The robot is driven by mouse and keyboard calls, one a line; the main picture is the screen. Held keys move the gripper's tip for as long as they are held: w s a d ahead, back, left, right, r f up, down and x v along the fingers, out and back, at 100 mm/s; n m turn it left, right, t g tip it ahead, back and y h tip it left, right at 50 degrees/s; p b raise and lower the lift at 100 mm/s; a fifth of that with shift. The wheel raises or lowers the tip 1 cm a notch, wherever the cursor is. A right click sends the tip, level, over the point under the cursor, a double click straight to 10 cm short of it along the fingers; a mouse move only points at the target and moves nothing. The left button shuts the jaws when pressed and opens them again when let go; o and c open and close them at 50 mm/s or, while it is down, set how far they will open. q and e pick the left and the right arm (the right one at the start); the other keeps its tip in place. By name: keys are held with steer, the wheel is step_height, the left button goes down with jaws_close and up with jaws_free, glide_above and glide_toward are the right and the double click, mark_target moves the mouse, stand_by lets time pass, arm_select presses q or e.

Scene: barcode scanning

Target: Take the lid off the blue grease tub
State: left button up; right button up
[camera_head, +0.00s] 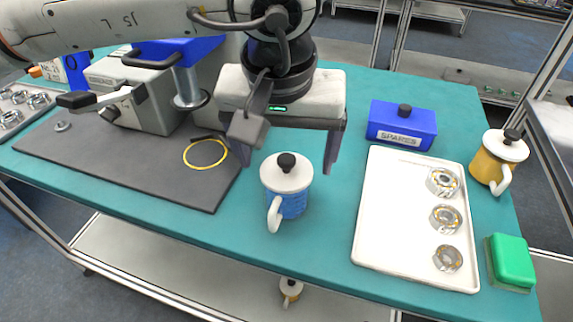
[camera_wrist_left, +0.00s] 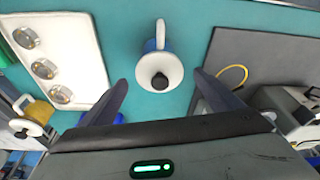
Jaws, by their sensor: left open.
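The blue grease tub (camera_head: 292,204) stands upright on the teal bench in the head view. Its white lid (camera_head: 286,174) with a black knob is on it, and a white handle faces the front. In the left wrist view the lid (camera_wrist_left: 160,72) mostly hides the tub (camera_wrist_left: 151,45). My left gripper (camera_head: 285,170) is open and empty, pointing down above and behind the tub. In the left wrist view its fingers (camera_wrist_left: 160,84) lie on either side of the lid, with a gap on each side. My right gripper is not in view.
A white tray (camera_head: 385,215) with bearings lies to the right. A dark mat (camera_head: 150,165) with a yellow ring (camera_head: 205,154) and a grey press machine are left.

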arm_select(q)
steer(key=shift+x, duration=0.8)
steer(key=c, duration=1.1)
